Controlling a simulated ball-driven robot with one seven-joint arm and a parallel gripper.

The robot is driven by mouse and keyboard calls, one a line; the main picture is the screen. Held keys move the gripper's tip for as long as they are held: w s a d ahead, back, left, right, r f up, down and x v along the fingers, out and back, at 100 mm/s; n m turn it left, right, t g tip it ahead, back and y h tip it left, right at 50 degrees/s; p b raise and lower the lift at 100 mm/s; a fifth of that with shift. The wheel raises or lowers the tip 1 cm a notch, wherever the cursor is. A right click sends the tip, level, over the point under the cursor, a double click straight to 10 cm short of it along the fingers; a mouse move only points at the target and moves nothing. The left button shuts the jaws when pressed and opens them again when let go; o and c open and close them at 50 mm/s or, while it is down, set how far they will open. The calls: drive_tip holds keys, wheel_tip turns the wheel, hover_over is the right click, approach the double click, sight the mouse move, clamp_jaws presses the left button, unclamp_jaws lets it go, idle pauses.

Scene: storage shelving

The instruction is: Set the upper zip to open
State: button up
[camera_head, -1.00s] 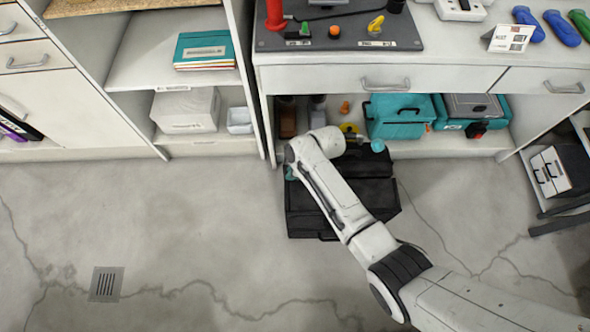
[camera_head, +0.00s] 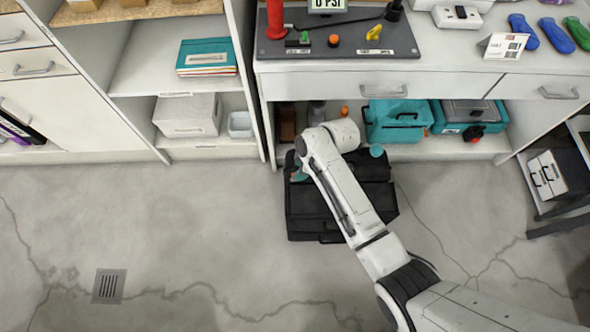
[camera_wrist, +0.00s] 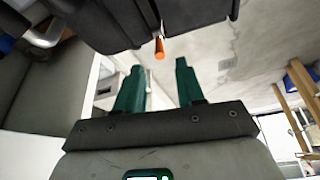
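The black bag (camera_head: 372,199) stands on the floor in front of the workbench in the head view. My arm crosses above it and hides part of its top. In the wrist view, the dark bag body (camera_wrist: 190,12) fills the top of the picture. A small orange pull (camera_wrist: 160,47) hangs at its edge, likely a zip pull. My gripper (camera_wrist: 158,68) has two green fingers spread apart with nothing between them. The orange pull lies just past the fingertips, roughly midway between them, and looks untouched. I cannot tell how far the zip is open.
Teal cases (camera_head: 398,121) sit on the workbench's lower shelf (camera_head: 447,147), close behind the bag. A shelving upright (camera_head: 263,120) stands to its left. The floor (camera_head: 170,230) is clear to the left, apart from a drain grate (camera_head: 109,286).

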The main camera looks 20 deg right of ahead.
drive_tip(key=v, duration=0.3)
drive_tip(key=shift+s+d+r+p, duration=0.1)
drive_tip(key=shift+d+r+p, duration=0.1)
drive_tip(key=shift+r+p, duration=0.15)
